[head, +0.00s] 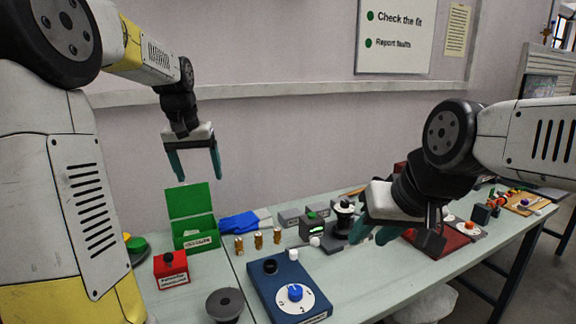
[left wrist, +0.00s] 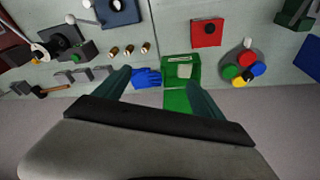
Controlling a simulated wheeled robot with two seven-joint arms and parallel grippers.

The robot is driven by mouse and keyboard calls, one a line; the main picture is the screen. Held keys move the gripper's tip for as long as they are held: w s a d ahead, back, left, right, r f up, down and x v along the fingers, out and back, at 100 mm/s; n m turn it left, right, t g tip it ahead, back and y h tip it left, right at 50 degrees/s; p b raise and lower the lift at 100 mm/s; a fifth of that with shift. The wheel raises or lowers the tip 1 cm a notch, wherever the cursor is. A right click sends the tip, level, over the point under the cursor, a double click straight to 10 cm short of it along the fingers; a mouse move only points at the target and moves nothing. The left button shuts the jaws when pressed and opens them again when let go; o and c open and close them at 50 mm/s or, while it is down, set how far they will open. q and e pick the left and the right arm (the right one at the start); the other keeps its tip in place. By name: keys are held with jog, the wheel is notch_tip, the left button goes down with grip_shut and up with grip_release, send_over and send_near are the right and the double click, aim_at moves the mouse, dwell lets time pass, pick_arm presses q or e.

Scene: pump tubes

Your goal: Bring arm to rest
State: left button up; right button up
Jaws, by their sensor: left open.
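My left gripper (head: 196,172) hangs in the air above and behind the green box, with its two teal fingers apart and nothing between them. The same open gripper (left wrist: 160,82) shows in the left wrist view, with the green box and a blue glove beyond its fingers. My right arm comes in from the right. My right gripper (head: 373,233) is low over the table near a dark device. Its teal fingers are partly hidden by the wrist, so I cannot tell how far apart they are.
On the table (head: 360,285) are an open green box (head: 195,237), a blue glove (head: 238,222), brass fittings (head: 258,240), a red box (head: 171,269), a blue dial box (head: 292,291) and a grey disc (head: 225,304). The wall is behind. Space around my left gripper is clear.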

pick_arm(q)
jog(key=s+d+f+t+h, duration=0.1)
jog(key=s+d, duration=0.3)
jog(key=s, duration=0.8)
jog(key=s+d+f+m+t, duration=0.1)
jog(key=s+d, duration=0.4)
jog(key=s, duration=0.7)
jog(key=shift+t+h, duration=0.4)
jog(key=shift+t, duration=0.2)
jog(key=shift+s, duration=0.1)
